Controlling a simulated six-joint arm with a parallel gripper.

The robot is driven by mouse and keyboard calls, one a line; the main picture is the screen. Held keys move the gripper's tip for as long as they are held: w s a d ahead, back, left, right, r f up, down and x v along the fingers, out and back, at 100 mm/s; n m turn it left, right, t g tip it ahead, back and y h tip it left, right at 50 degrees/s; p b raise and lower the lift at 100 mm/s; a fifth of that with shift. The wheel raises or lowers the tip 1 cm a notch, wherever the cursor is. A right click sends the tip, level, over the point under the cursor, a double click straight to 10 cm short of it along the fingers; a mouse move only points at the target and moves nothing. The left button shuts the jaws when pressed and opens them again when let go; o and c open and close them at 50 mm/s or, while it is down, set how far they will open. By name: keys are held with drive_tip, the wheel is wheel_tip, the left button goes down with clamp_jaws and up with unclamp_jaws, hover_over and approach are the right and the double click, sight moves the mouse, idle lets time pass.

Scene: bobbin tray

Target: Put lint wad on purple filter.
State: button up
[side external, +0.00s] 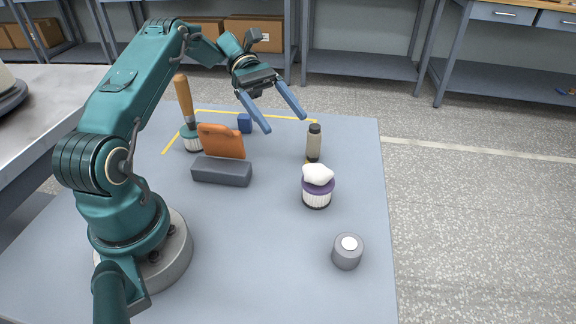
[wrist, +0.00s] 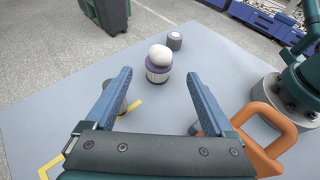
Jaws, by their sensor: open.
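The lint wad (side external: 318,174), a soft white lump, rests on top of the purple filter (side external: 317,199), a short upright cylinder with a purple band and white pleated side. In the wrist view the wad (wrist: 161,53) sits on the filter (wrist: 158,74) beyond the fingertips. My gripper (side external: 287,123) is open and empty, raised above the far part of the mat and apart from both. Its two blue fingers also show in the wrist view (wrist: 160,74), spread wide.
A dark-capped bottle (side external: 313,144) stands behind the filter. A grey cylinder with a white top (side external: 347,253) is in front. To the left are an orange handled piece (side external: 222,141), a grey block (side external: 222,172), a blue cube (side external: 244,124) and a wooden-handled brush (side external: 184,98).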

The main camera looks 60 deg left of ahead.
drive_tip(key=s+d+r+m+g+y, duration=0.1)
drive_tip(key=s+d+r+m+y, duration=0.1)
drive_tip(key=d+r+m+y, duration=0.25)
drive_tip(key=s+d+m+t+y, duration=0.3)
drive_tip(key=s+m+y, duration=0.1)
drive_tip(key=s+m, duration=0.2)
drive_tip(key=s+d+r+m+t+y, duration=0.1)
drive_tip(key=s+d+m+t+y, duration=0.2)
drive_tip(key=s+m+y, duration=0.2)
drive_tip(key=shift+s+r+m+t, duration=0.15)
drive_tip(key=shift+s+m+t, duration=0.15)
drive_tip(key=shift+s+m, duration=0.8)
